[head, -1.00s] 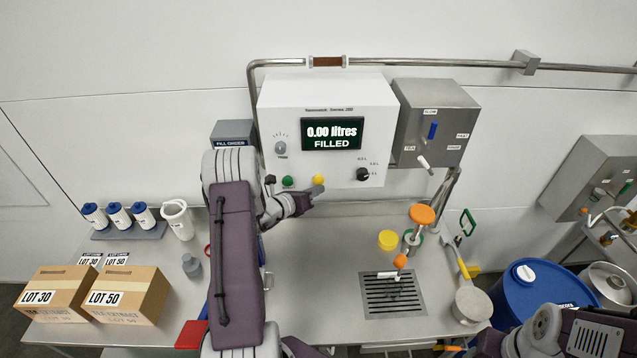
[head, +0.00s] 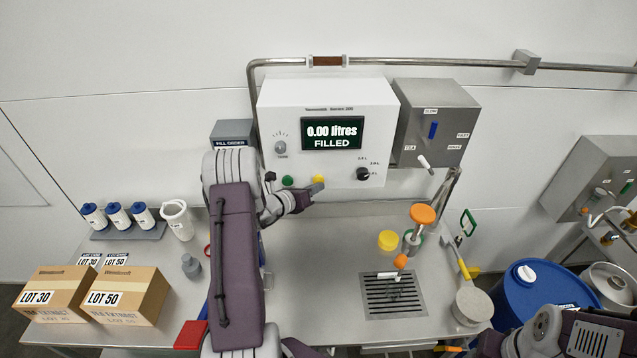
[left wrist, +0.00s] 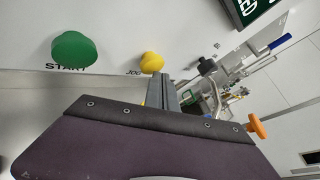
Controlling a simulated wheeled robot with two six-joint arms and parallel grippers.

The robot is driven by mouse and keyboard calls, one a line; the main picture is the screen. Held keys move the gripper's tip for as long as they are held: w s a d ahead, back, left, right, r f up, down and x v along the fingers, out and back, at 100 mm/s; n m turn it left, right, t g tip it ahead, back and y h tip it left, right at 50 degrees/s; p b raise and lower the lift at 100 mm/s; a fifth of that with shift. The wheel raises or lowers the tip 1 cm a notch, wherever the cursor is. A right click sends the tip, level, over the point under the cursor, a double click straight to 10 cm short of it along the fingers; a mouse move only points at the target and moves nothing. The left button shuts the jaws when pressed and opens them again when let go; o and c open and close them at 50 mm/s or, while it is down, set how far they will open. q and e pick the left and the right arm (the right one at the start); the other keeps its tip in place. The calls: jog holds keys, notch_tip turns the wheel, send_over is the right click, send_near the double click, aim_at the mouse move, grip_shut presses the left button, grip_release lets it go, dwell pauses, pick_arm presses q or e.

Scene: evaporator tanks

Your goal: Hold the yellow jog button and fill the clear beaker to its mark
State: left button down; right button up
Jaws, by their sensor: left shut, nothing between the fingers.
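The yellow jog button (head: 318,179) is on the lower front of the white control box. It also shows in the left wrist view (left wrist: 151,62), beside the green start button (left wrist: 74,49). My left gripper (head: 317,188) is shut and empty, its tips just below and overlapping the yellow button; I cannot tell whether they touch it. In the left wrist view the gripper's fingers (left wrist: 160,90) point toward the button. The display (head: 332,133) reads 0.00 litres FILLED. A faint clear shape, perhaps the beaker (head: 394,291), shows on the drain grate; its mark cannot be made out.
A spout with an orange tip (head: 401,261) is above the drain grate (head: 370,303). Lot boxes (head: 127,296) are at left, a blue drum (head: 535,293) at right. The counter's middle is clear.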

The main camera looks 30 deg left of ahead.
pick_arm(q)
jog(key=shift+w+a, duration=0.25)
jog(key=shift+w, duration=0.1)
dwell(0.4)
dwell(1.4)
jog(key=shift+s+d+b, duration=0.4)
jog(key=shift+s+d, duration=0.1)
jog(key=shift+s, duration=0.3)
jog(key=s+d, duration=0.1)
jog(key=s, duration=0.2)
jog(key=s+d+b, duration=0.1)
jog(key=shift+s+d, duration=0.15)
jog(key=shift+d, duration=0.2)
dwell(2.8)
